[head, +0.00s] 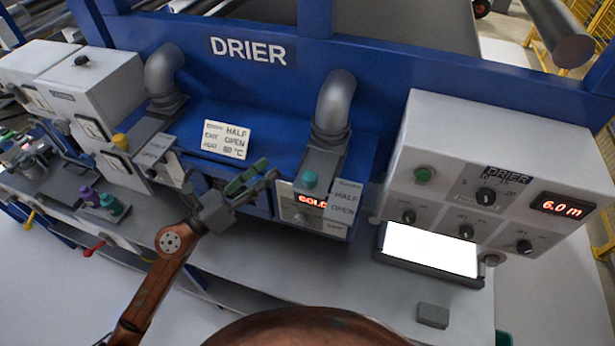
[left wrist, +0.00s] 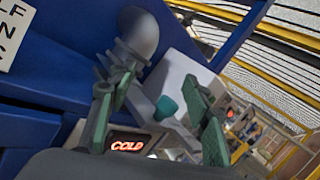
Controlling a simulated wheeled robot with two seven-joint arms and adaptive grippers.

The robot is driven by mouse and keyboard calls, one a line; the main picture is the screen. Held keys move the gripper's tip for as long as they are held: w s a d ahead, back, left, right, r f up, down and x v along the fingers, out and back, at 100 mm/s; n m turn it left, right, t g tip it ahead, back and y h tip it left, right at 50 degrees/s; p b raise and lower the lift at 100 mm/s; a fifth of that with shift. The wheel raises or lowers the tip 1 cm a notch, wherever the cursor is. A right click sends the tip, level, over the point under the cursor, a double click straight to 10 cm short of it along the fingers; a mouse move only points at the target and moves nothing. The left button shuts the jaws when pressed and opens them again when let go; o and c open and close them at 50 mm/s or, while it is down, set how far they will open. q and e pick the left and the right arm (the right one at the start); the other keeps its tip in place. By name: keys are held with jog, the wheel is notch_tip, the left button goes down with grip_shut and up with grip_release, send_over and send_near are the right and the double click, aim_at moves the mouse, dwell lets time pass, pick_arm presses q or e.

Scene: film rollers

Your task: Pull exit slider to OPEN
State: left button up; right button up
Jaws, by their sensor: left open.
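The exit slider shows as a teal knob (head: 309,180) on a grey slide plate below the right-hand elbow duct of the drier. A sign (head: 345,203) beside it reads HALF OPEN. My left gripper (head: 264,173) is open and empty, just left of the knob and apart from it in the head view. In the left wrist view the teal knob (left wrist: 166,106) shows between the two green-padded fingers of my gripper (left wrist: 160,84), seemingly beyond them; I cannot tell the exact gap. My right gripper is not in view.
A red COLD display (head: 312,201) sits just below the knob. The elbow duct (head: 335,100) rises behind it. The grey drier control box (head: 500,160) and a lit white screen (head: 430,249) stand to the right. A small sign card (head: 226,139) stands on the blue drier.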

aim_at(306, 177)
pick_arm(q)
jog(key=d+f+m+g+p, duration=0.1)
jog(key=d+m, duration=0.1)
jog(key=d, duration=0.1)
jog(key=d+f+m+g, duration=0.1)
jog(key=d+m+g, duration=0.1)
jog(key=d, duration=0.1)
jog(key=d+f+m+g+p, duration=0.1)
jog(key=d+m+g, duration=0.1)
jog(key=d+m, duration=0.1)
jog(key=shift+w+d+p, duration=0.25)
jog(key=shift+d+p, duration=0.1)
jog(key=shift+d, duration=0.25)
jog(key=shift+w+d+f, duration=0.2)
jog(key=shift+w+d, duration=0.05)
jog(key=shift+d, duration=0.3)
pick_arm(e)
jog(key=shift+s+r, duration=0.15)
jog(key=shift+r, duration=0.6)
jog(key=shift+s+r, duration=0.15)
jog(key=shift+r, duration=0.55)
pick_arm(q)
jog(key=shift+c, duration=0.5)
jog(key=c, duration=0.6)
grip_shut()
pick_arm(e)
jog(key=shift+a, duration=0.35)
